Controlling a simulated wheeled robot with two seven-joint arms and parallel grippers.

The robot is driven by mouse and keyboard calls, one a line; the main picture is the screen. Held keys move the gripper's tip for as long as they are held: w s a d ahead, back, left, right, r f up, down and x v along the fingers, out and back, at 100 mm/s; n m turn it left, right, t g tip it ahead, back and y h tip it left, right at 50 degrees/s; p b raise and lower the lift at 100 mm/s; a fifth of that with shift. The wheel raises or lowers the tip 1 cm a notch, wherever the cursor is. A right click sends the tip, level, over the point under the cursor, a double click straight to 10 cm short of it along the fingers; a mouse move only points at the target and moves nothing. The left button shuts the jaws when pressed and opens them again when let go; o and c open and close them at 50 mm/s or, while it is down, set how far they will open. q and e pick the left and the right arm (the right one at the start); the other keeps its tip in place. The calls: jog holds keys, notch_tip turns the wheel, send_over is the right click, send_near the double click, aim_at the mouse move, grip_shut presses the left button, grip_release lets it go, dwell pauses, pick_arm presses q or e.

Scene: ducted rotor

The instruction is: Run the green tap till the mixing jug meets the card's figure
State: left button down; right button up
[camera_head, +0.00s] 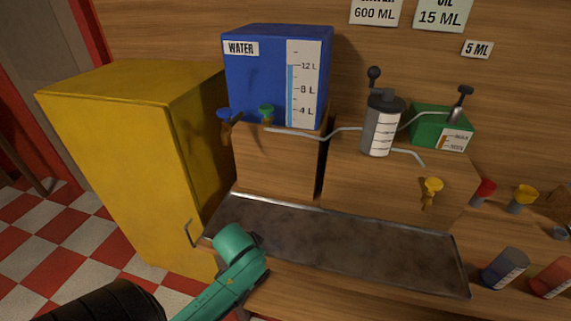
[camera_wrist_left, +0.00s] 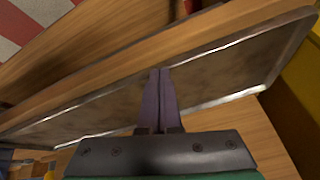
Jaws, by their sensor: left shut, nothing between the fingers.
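Cards above read 600 ML (camera_head: 375,12) and OIL 15 ML (camera_head: 442,14). My left arm reaches over the tray's front left, its fingers hidden in the head view. In the left wrist view my left gripper (camera_wrist_left: 160,72) is shut and empty above the tray. My right gripper is out of view.
The dark metal tray (camera_head: 340,245) is bare. A blue tap (camera_head: 225,114) and a yellow tap (camera_head: 432,186) sit either side. A green box (camera_head: 440,126) stands right, dark (camera_head: 505,268) and red (camera_head: 553,278) cups front right. A yellow cabinet (camera_head: 130,160) stands left.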

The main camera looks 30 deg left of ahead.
pick_arm(q)
jog(key=w+a+r+n+t+y, duration=0.15)
jog(key=w+a+r, duration=0.25)
jog(key=r, duration=0.7)
jog(key=w+a+r+n+t+y, duration=0.1)
jog(key=w+a+r+t, duration=0.25)
jog(key=r, duration=0.75)
notch_tip(320, 180, up, 20)
jog(key=w+n+t+p, duration=0.1)
jog(key=w+t, duration=0.1)
jog(key=t, duration=0.2)
jog(key=shift+d+y, duration=0.35)
jog(key=shift+y, duration=0.1)
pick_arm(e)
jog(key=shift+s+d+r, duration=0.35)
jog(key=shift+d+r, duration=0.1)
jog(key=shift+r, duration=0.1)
pick_arm(q)
jog(key=p, duration=0.6)
send_over(266, 109)
notch_tip(266, 109, down, 2)
jog(key=f, duration=0.4)
jog(key=shift+s+d+f+p, duration=0.15)
jog(key=shift+s+f+p, duration=0.1)
jog(key=shift+f+p, duration=0.15)
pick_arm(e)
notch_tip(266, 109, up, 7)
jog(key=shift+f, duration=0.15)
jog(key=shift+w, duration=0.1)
